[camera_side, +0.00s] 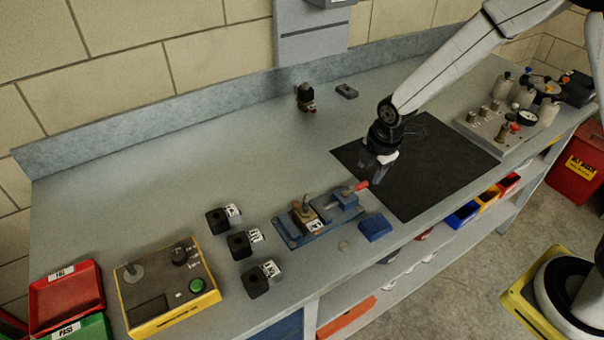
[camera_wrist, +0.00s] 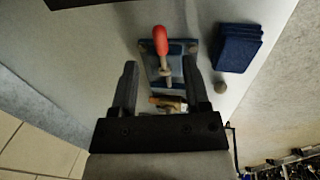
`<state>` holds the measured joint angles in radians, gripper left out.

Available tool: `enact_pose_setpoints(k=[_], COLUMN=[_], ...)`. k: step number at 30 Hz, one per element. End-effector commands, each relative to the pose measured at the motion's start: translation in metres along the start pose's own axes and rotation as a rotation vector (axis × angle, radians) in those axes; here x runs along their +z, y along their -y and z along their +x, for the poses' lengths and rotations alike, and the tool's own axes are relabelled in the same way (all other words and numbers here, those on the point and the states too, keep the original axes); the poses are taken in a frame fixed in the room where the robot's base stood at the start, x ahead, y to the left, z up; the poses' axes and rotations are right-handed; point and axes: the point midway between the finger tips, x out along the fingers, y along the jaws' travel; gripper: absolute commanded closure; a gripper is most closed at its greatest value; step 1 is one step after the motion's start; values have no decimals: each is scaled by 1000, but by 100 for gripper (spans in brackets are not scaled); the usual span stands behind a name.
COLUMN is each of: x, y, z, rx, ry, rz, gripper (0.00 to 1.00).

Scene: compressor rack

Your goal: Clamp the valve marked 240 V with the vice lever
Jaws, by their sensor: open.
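The blue vice (camera_side: 343,209) stands near the bench's front edge. Its red-tipped lever (camera_side: 357,186) points right in the side view; the red handle (camera_wrist: 160,40) also shows in the wrist view. A brass valve (camera_side: 303,212) with a stem and a white tag sits at the vice's left end; the tag is too small to read. In the wrist view it is partly hidden by my gripper. My gripper (camera_side: 381,175) is above and just right of the lever. In the wrist view my gripper (camera_wrist: 159,74) is open, its fingers on either side of the vice, with nothing held.
Several things surround the vice: three black coils with white labels (camera_side: 242,243) at left, stacked blue pads (camera_side: 375,227) at right, and a dark mat (camera_side: 430,180) behind right. A black-topped brass valve (camera_side: 305,97) stands at the back. A yellow control box (camera_side: 165,285) is front left.

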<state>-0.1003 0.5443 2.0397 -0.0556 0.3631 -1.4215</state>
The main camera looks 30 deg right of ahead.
Motion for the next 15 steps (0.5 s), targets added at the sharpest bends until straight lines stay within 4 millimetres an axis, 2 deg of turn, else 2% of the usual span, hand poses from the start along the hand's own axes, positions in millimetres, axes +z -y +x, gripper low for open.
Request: enact_pose_setpoints(k=[6, 15], x=[0, 0], y=[0, 0], z=[24, 44], rx=[-2, 0], ry=[0, 0], rz=[1, 2], gripper=[40, 40])
